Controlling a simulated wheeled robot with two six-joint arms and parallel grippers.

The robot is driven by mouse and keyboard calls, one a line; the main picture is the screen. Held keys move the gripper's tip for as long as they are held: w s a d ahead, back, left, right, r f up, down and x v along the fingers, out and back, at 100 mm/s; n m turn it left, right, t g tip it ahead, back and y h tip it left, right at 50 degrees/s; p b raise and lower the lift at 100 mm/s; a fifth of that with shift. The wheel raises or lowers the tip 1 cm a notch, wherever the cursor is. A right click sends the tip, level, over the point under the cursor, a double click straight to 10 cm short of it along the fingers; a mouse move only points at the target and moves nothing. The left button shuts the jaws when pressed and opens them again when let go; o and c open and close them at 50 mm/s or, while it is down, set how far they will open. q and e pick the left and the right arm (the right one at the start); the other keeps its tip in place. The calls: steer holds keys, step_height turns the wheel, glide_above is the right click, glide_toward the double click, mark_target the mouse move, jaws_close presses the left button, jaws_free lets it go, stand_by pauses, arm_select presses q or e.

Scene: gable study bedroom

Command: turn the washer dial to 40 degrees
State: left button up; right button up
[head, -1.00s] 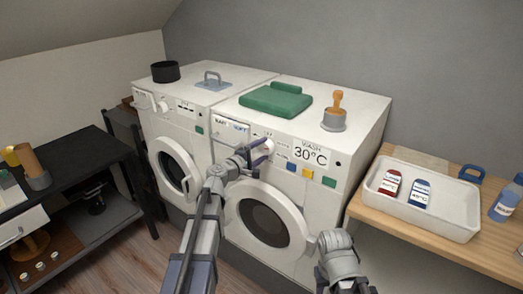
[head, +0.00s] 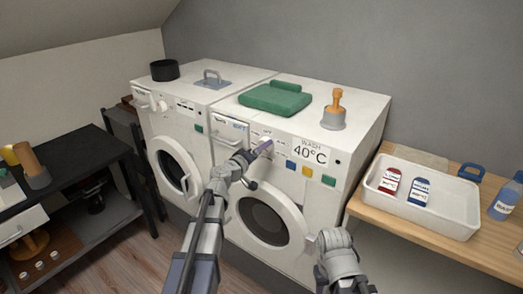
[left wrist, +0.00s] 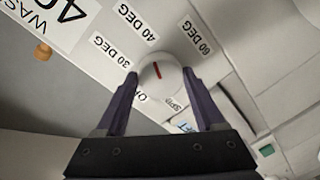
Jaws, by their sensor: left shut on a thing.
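The right-hand washer (head: 314,209) has a panel display (head: 310,153) reading "WASH 40°C". Its round white dial (left wrist: 160,80) sits between the purple fingers of my left gripper (left wrist: 160,92) in the left wrist view, and the gripper is shut on it. The dial's red mark points up and slightly left, toward the "40 DEG" label (left wrist: 165,22). In the head view my left gripper (head: 262,149) reaches the panel and partly hides the dial. My right gripper (head: 340,265) is low in front of the washer; its fingers cannot be made out.
A green folded cloth (head: 275,99) and a stamp-like orange-handled item (head: 333,115) rest on the washer. A white tray (head: 450,213) with two bottles stands on the wooden counter at right.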

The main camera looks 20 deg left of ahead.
arm_select(q)
steer(key=shift+d+m, duration=0.1)
steer(key=shift+m, duration=0.4)
steer(key=o, duration=1.4)
steer(key=shift+c, duration=0.2)
steer(key=shift+s, duration=0.1)
steer(key=v, duration=0.7)
steer(key=shift+s, duration=0.3)
